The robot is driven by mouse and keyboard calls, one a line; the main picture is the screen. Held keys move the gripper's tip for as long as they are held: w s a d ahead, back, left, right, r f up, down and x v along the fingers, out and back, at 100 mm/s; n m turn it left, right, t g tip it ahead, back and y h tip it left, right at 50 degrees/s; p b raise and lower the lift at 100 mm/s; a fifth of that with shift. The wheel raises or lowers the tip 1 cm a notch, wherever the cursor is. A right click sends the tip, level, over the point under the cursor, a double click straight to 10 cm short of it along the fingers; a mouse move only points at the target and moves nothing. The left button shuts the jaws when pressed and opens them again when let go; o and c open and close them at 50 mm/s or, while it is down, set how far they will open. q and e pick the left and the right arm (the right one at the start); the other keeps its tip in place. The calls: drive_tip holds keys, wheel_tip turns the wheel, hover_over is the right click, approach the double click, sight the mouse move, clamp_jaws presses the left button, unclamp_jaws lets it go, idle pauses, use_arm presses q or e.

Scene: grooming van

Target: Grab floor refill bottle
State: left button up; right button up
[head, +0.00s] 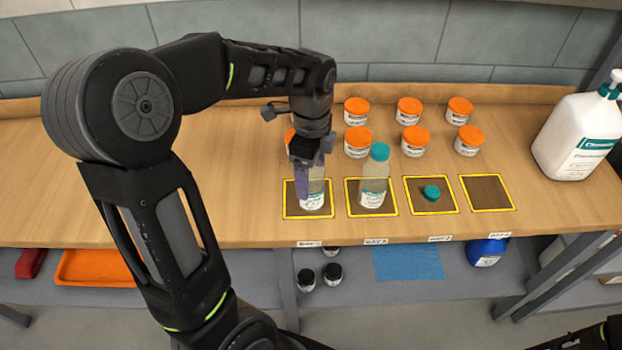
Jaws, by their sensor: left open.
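A clear bottle (313,200) with a white label stands upright in the leftmost yellow-framed square on the bench. My left gripper (303,178) is open at this bottle and hides its top and left side. I cannot tell whether a finger touches it. A second clear bottle (373,182) with a teal cap stands in the second square. A loose teal cap (431,193) lies in the third square, and the fourth square (487,192) is empty. A blue bottle (488,250) is partly visible on the lower shelf. The print is too small to tell which is the floor refill bottle.
Several orange-lidded jars (414,140) stand in two rows behind the squares. A large white jug (580,135) stands at the right end. The lower shelf holds an orange tray (97,267), a blue cloth (408,263) and small dark-topped containers (332,272). The left benchtop is clear.

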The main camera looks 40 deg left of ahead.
use_arm(q)
drive_tip(key=shift+f, duration=0.3)
idle(0.4)
drive_tip(key=c, duration=1.5)
drive_tip(key=shift+o, duration=0.2)
wheel_tip(320, 180, up, 10)
drive_tip(key=shift+r+b, duration=0.1)
drive_tip(key=shift+b, duration=0.5)
